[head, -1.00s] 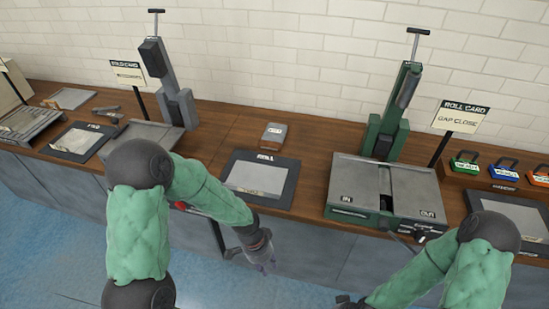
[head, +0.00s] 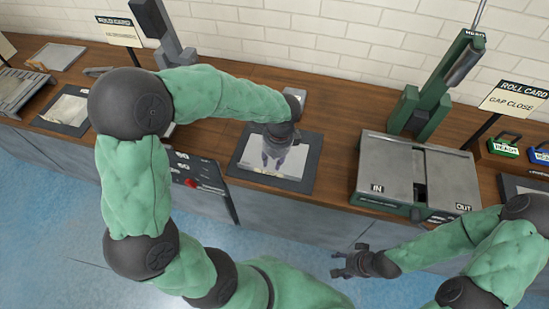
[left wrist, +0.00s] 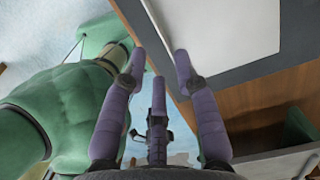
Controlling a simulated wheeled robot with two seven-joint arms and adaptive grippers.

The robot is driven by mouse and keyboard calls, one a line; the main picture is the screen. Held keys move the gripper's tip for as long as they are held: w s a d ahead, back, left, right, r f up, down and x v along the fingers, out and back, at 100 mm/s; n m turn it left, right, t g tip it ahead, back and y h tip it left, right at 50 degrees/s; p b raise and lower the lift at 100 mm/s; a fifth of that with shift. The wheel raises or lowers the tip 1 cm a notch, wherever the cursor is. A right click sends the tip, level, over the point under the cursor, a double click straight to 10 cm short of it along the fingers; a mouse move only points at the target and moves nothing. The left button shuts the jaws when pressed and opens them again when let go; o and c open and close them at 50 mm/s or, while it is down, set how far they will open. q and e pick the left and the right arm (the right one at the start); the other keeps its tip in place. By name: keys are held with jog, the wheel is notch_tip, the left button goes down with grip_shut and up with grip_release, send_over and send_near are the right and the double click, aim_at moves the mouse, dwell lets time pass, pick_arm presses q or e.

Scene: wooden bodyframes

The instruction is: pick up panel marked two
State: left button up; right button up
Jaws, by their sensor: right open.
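A pale flat panel (head: 251,152) lies on a dark mat (head: 302,180) on the bench in the head view. I cannot read any mark on it. My left gripper (head: 275,163) is over this panel and hides part of it. In the left wrist view its purple fingers (left wrist: 158,55) are spread with nothing between them, and the pale panel (left wrist: 225,25) shows beyond them, inside its grey border. I cannot tell the gap between fingers and panel. My right gripper (head: 342,264) is open and empty in front of the bench.
A grey-topped machine marked IN and OUT (head: 385,160) stands right of the mat, with a green post (head: 425,105) behind it. A roll card sign (head: 515,98) reads GAP CLOSE. Another dark mat with a pale sheet (head: 68,110) lies at left.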

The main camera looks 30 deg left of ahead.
aim_at(269, 168)
pick_arm(q)
jog(key=shift+a+f, duration=0.1)
jog(key=shift+f, duration=0.85)
jog(key=f+b, duration=0.1)
jog(key=f, duration=0.1)
jog(key=a+f+b, duration=0.1)
jog(key=f+b, duration=0.1)
jog(key=f, duration=0.1)
jog(key=shift+a, duration=0.1)
jog(key=shift+r, duration=0.1)
grip_shut()
